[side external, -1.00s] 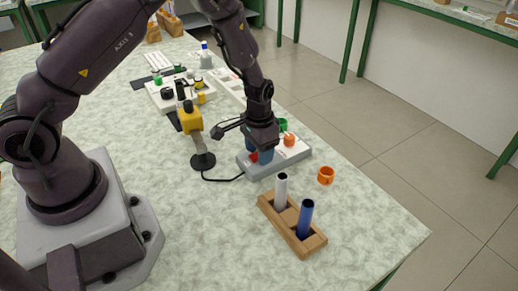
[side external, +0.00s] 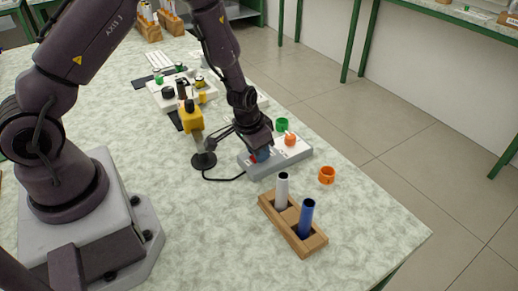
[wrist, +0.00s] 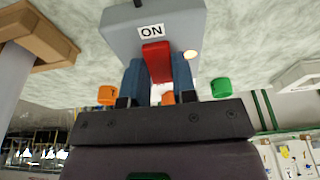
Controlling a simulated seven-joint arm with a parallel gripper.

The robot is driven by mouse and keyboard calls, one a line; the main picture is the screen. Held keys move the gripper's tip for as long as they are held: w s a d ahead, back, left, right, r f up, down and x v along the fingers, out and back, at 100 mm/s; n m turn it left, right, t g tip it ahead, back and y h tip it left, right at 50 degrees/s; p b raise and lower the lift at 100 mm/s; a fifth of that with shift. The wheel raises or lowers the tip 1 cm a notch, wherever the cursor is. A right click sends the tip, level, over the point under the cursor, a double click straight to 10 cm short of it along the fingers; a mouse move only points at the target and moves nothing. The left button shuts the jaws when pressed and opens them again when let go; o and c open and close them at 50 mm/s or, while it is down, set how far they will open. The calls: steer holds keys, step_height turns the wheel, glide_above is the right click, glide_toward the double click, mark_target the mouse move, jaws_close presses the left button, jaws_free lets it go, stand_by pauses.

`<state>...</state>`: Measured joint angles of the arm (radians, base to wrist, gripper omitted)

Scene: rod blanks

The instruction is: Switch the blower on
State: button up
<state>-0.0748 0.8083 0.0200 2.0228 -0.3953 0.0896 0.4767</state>
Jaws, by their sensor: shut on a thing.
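The grey switch box (side external: 292,154) lies on the table; the wrist view shows its top (wrist: 120,40) with an "ON" label (wrist: 151,31). A red switch lever (wrist: 157,62) stands out of it near that label.
A wooden holder (side external: 268,208) with a white rod (side external: 282,190) and a blue rod (side external: 306,218) stands in front. An orange ring (side external: 327,175) and a green ring (side external: 282,124) lie near the box. An orange piece (side external: 290,139) is at its right part.

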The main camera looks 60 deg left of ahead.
mark_target(247, 164)
steer(key=o, duration=0.9)
steer(key=v, duration=1.3)
steer(key=shift+s, duration=0.1)
steer(key=s+d+r+t, duration=0.1)
steer(key=s+r, duration=0.4)
steer(key=r, duration=0.1)
steer(key=s+d+r+t, duration=0.1)
steer(key=s+r, duration=0.5)
steer(key=s+d+r+t, duration=0.1)
steer(key=s+r, duration=0.4)
steer(key=r, duration=0.2)
steer(key=shift+s+d, duration=0.15)
steer(key=shift+s, duration=0.05)
